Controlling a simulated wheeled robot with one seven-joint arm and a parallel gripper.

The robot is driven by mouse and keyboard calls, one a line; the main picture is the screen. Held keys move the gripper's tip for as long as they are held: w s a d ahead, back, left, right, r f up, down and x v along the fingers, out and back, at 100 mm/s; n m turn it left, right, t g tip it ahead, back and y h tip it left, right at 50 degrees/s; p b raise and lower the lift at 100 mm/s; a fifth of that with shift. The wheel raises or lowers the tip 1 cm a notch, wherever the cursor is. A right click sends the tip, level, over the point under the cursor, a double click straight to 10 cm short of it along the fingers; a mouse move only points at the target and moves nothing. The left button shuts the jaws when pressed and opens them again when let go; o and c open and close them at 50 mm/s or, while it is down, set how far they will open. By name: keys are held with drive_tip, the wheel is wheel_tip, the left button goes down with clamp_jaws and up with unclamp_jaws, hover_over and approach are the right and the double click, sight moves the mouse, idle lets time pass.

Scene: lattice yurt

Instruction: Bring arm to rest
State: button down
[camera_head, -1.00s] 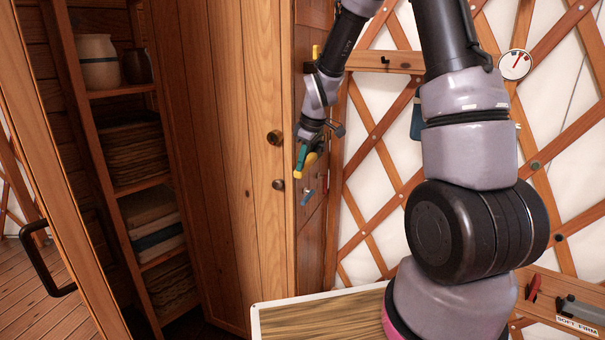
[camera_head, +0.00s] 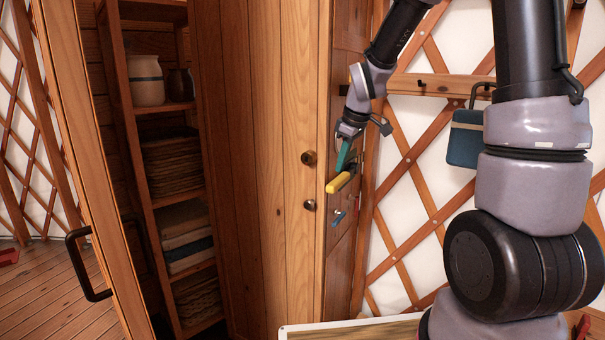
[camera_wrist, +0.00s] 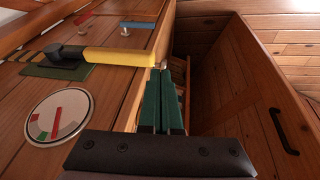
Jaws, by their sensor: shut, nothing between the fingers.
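My gripper (camera_head: 343,155) is in front of the side panel of the wooden cabinet, with its green fingers just above a yellow lever handle (camera_head: 340,183). In the wrist view my gripper's green fingers (camera_wrist: 164,95) lie side by side, shut and empty. The yellow handle also shows there (camera_wrist: 120,57), joined to a black pivot on a dark green plate. It lies just past the fingertips; whether they touch it I cannot tell. My arm reaches in from the upper right.
The cabinet door (camera_head: 93,170) stands open at the left, showing shelves with a jar (camera_head: 145,80) and stacked cloths. A round dial (camera_wrist: 58,117) and a blue-handled lever (camera_wrist: 138,25) are on the panel. A blue box (camera_head: 465,138) hangs on the lattice wall.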

drive_tip(key=s+d+r+m+t, duration=0.2)
drive_tip(key=s+r+m, duration=0.5)
drive_tip(key=s, duration=0.4)
drive_tip(key=s+d+r+m+t, duration=0.1)
drive_tip(key=s+d+r+m, duration=0.3)
drive_tip(key=s+r+m, duration=0.3)
drive_tip(key=s+r, duration=0.2)
drive_tip(key=s, duration=0.2)
drive_tip(key=shift+s+d+t, duration=0.2)
drive_tip(key=shift+d+t, duration=0.05)
drive_tip(key=shift+t, duration=0.15)
drive_tip(key=shift+w+r, duration=0.1)
